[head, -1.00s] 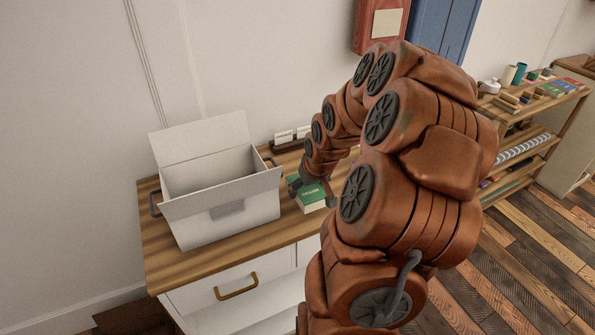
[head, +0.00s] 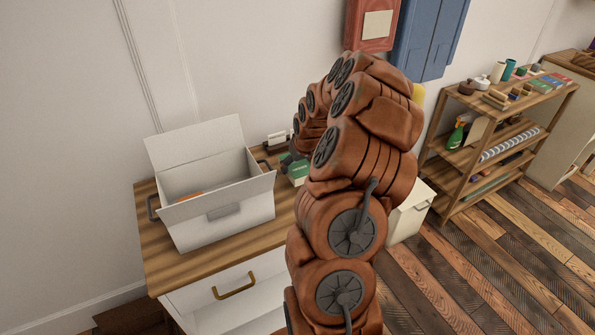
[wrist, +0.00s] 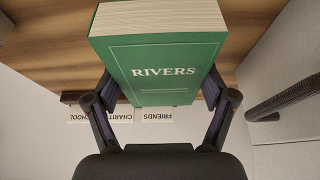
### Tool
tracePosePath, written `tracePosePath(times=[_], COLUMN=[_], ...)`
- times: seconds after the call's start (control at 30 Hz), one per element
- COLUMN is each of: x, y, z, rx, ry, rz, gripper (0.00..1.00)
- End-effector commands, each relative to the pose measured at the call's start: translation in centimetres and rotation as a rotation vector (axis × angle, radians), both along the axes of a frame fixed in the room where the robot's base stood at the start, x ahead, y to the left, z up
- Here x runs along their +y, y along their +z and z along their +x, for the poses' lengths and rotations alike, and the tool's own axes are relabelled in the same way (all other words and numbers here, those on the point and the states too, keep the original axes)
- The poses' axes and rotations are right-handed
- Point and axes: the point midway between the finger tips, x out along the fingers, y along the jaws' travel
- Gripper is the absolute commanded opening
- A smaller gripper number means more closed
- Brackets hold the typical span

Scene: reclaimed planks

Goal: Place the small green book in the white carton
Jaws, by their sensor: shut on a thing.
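The small green book (head: 298,172), titled RIVERS, shows large in the wrist view (wrist: 165,65), with its page edges at the top. My gripper (wrist: 160,95) is shut on it, one finger at each side. In the head view my arm hides most of the book and gripper. The book is outside the white carton (head: 225,220), just to its right, and seems raised off the counter. The carton stands open on the counter, flaps up, with something orange (head: 188,197) inside. Its pale wall (wrist: 290,130) and dark side handle (wrist: 285,97) are at the right of the wrist view.
The wooden counter (head: 165,255) has free room in front of the carton. A holder with labelled cards (wrist: 125,116) stands by the wall behind the book. A shelf with several small items (head: 480,150) stands at the right. A red box and a blue cabinet (head: 430,40) hang on the wall.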

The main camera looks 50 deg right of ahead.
Motion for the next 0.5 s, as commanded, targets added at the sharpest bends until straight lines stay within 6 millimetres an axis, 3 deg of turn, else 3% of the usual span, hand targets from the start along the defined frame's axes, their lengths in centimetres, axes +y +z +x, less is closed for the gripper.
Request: tracePosePath(times=[0.5], x=[0.0], y=[-3.5], z=[0.0], rx=[-0.002], ry=[-0.001], rz=[0.000], gripper=[0.41])
